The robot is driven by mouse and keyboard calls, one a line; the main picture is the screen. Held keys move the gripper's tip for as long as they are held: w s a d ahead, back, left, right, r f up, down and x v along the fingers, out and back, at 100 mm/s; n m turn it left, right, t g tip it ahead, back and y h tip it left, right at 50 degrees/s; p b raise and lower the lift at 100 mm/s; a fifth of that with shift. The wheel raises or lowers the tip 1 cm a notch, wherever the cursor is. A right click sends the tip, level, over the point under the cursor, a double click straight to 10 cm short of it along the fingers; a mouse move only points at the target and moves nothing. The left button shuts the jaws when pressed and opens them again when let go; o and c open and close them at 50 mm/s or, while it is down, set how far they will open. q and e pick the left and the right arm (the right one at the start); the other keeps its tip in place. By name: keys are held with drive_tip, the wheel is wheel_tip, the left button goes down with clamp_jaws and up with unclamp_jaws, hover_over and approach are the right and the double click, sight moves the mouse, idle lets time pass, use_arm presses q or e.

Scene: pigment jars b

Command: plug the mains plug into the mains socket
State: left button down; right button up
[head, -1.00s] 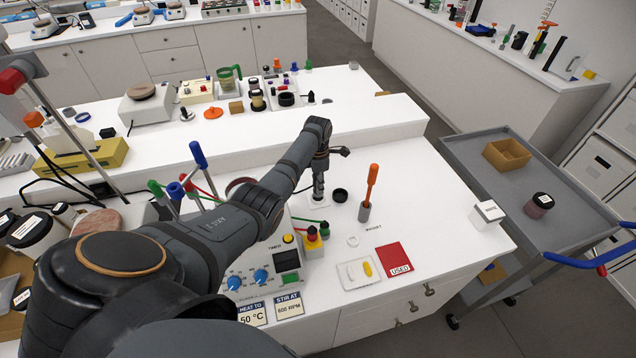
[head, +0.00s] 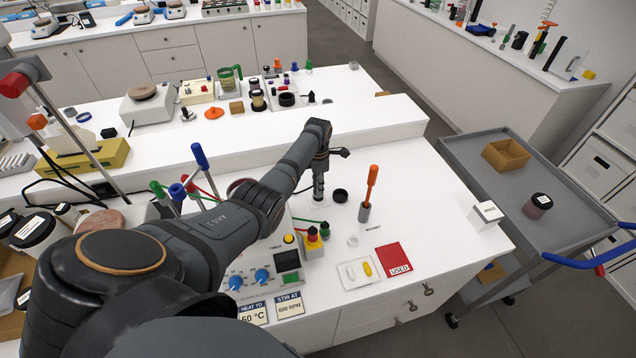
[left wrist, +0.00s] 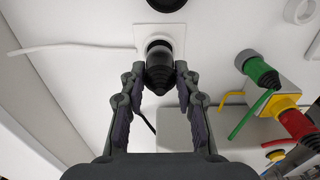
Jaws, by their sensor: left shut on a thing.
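My left gripper (left wrist: 158,85) is shut on the black mains plug (left wrist: 158,72), with one finger on each side of it. A thin black cord runs down behind the gripper. The white square plate of the mains socket (left wrist: 179,33) lies right beyond the plug, which covers part of its round opening. I cannot tell whether the plug is in the opening or just in front of it. In the head view my left gripper (head: 318,187) points down over the white bench, and the plug and socket are mostly hidden there. My right gripper is not in view.
A black ring (head: 340,196) and an orange-handled tool (head: 370,187) stand to the right of the gripper. The grey trolley (head: 462,165) is at the right.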

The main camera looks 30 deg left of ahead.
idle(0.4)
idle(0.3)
use_arm(q)
drive_tip(key=shift+f+b, duration=0.8)
drive_tip(key=shift+f, duration=0.5)
drive_tip(key=c, duration=0.9)
unclamp_jaws()
drive_tip(key=shift+r, duration=0.15)
wheel_tip(320, 180, up, 12)
drive_tip(key=shift+f, duration=0.1)
drive_tip(key=shift+f, duration=0.1)
